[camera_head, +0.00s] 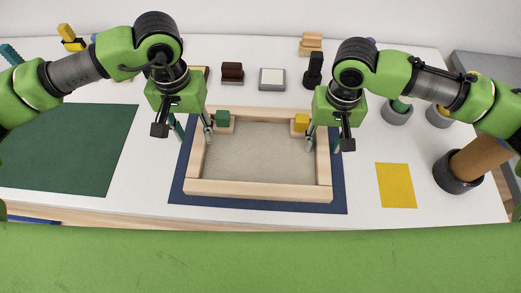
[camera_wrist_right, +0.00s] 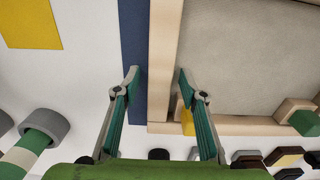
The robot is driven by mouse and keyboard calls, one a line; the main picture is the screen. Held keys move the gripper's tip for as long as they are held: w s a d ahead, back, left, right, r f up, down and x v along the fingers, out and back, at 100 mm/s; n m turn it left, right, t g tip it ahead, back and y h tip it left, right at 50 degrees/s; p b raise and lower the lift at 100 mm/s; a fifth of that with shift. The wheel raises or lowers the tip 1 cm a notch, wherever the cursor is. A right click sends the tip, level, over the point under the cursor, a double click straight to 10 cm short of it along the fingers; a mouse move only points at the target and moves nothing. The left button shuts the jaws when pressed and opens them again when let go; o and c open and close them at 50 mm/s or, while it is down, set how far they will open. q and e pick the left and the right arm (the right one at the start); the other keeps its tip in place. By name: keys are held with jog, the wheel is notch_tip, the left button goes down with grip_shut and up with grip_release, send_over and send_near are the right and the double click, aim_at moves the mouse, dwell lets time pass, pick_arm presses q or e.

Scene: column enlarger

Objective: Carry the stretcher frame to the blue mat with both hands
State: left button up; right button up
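The stretcher frame (camera_head: 258,190), pale wooden bars around a beige panel with a green block and a yellow block at its far corners, lies flat on the blue mat (camera_head: 340,192). The mat shows as a border around it. My left gripper (camera_head: 194,135) is open and empty, its fingers around the frame's left bar. My right gripper (camera_head: 323,144) is open at the right bar. In the right wrist view, my right gripper (camera_wrist_right: 158,78) has one finger over the mat (camera_wrist_right: 132,40) and one on the inner side of the frame's bar (camera_wrist_right: 165,50). Neither shows clear contact.
A green mat (camera_head: 75,155) lies at the left and a yellow sheet (camera_head: 396,186) at the right. A dark cup with a brown roll (camera_head: 480,158) stands at the far right. A brown block (camera_head: 232,72) and a white-topped block (camera_head: 272,79) stand behind the frame.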

jog(key=shift+r, duration=0.15)
pick_arm(q)
notch_tip(320, 180, up, 8)
jog(key=shift+f, duration=0.15)
pick_arm(e)
notch_tip(320, 180, up, 12)
dwell(0.7)
